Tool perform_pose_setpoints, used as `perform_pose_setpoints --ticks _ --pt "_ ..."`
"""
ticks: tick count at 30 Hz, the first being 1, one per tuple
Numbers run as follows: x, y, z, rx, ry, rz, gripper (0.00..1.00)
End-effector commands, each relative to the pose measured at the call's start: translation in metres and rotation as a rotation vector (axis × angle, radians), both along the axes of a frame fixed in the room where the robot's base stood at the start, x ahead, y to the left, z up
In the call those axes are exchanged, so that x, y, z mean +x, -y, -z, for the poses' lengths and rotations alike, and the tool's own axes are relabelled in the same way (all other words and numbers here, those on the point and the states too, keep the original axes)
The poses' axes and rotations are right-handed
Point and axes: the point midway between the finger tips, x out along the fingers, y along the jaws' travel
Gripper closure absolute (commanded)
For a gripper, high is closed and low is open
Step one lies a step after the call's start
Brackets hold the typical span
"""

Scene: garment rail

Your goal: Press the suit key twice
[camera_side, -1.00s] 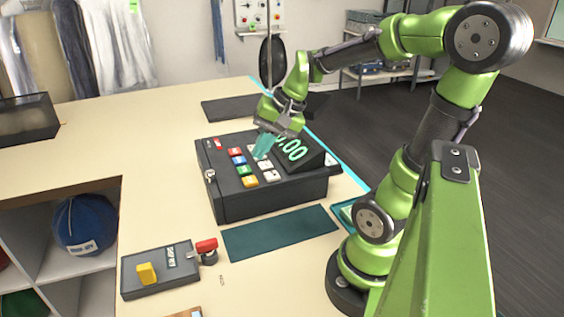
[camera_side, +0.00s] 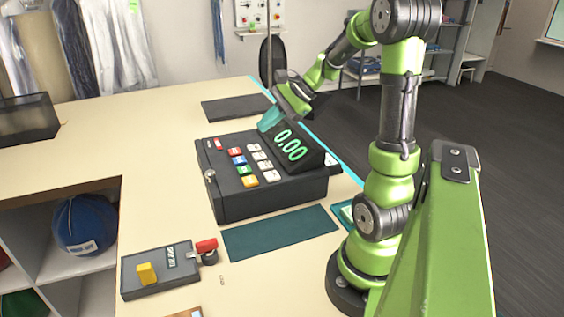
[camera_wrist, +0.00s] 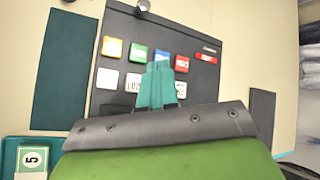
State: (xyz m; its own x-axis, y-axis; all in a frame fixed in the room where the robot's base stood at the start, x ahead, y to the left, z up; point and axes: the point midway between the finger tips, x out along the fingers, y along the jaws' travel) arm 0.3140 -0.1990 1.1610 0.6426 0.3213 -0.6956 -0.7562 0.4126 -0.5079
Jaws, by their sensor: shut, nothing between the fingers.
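The black till (camera_side: 262,195) stands on the counter with coloured keys in one row and white keys (camera_side: 262,165) beside them. Its raised display reads 0.00 (camera_side: 290,145) in green. The key labels are too small to read in the side view, so I cannot tell which key is the suit key. My gripper (camera_side: 268,122) has its teal fingers closed and empty, above the far end of the till by the display. In the wrist view the fingers (camera_wrist: 157,82) hide part of the key block, between white keys (camera_wrist: 132,82) and the red key (camera_wrist: 182,64).
A dark teal mat (camera_side: 280,232) lies in front of the till. A box with a yellow button (camera_side: 147,273) and a red lever (camera_side: 206,246) stands at the near left. A dark mat (camera_side: 236,107) lies behind the till.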

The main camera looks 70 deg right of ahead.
Motion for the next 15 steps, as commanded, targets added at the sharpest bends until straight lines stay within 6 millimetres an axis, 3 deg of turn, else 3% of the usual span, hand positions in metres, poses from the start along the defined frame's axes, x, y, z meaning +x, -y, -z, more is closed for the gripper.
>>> perform_pose_setpoints --ticks 15 --pt "0.0 0.0 0.066 0.003 -0.003 0.0 1.0"
